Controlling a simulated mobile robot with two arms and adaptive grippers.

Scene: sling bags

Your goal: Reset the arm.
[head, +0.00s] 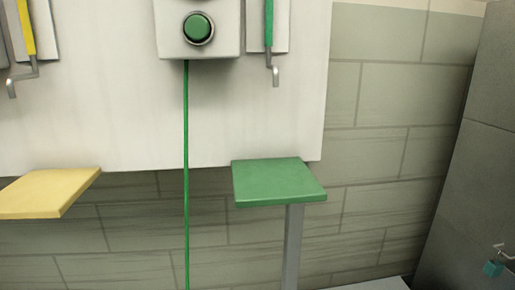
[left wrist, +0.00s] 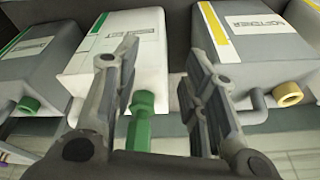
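My left gripper (left wrist: 163,55) shows in the left wrist view with its two dark fingers spread apart, open and empty. Between and beyond the fingers is a white dispenser box (left wrist: 120,35) with a green stripe. Its green nozzle (left wrist: 140,120) appears in the gap near the left finger. I cannot tell how far the fingers are from the box. Neither gripper shows in the head view, and my right gripper is in no view.
The left wrist view also shows a yellow-striped box (left wrist: 255,40) with a yellow nozzle (left wrist: 288,94). In the head view, a white panel (head: 110,110) carries a green button (head: 198,28). A green platform (head: 278,182) and yellow platform (head: 48,193) jut out below.

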